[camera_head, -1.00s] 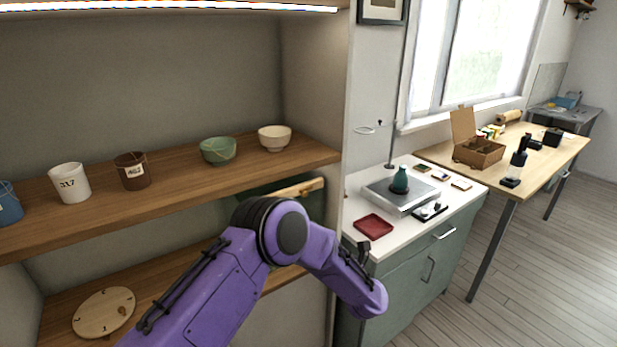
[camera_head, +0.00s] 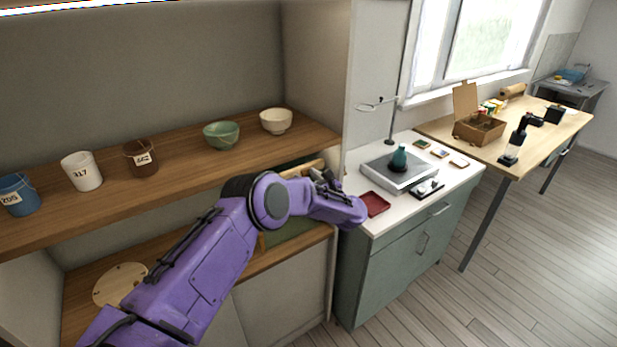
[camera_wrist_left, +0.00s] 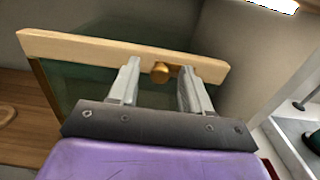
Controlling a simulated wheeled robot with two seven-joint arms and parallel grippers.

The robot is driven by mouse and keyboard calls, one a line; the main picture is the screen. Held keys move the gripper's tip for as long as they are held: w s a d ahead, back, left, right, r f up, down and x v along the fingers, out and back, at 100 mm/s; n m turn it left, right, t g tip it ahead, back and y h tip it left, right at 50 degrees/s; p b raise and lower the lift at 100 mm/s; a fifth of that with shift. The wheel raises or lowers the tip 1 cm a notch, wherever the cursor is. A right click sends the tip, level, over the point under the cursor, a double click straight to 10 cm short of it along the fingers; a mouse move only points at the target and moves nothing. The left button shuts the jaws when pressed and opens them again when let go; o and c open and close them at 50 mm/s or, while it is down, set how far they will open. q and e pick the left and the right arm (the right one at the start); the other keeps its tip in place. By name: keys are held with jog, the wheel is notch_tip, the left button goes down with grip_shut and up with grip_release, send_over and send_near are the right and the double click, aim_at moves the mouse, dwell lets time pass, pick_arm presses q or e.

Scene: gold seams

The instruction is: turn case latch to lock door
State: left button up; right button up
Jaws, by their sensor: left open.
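The case door in the left wrist view is a greenish panel with a pale wooden top rail (camera_wrist_left: 75,47). A round brass latch (camera_wrist_left: 160,73) sits at the rail's lower edge. My left gripper (camera_wrist_left: 159,69) is open, its two grey fingers on either side of the latch with gaps showing; I cannot tell whether they touch the rail. In the head view, my left gripper (camera_head: 322,176) is small beside the case's wooden rail (camera_head: 296,171), at the right end of the shelves; the latch is not discernible there. My right gripper is not in view.
An upper wooden shelf (camera_head: 185,165) holds bowls and labelled cups, close above my purple left arm. A round wooden disc (camera_head: 118,282) lies on the lower shelf. A green cabinet with a white top (camera_head: 362,158) carries a dark red tray (camera_head: 375,204) and a teal bottle (camera_head: 398,158).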

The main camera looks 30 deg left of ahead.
pick_arm(q)
grip_shut()
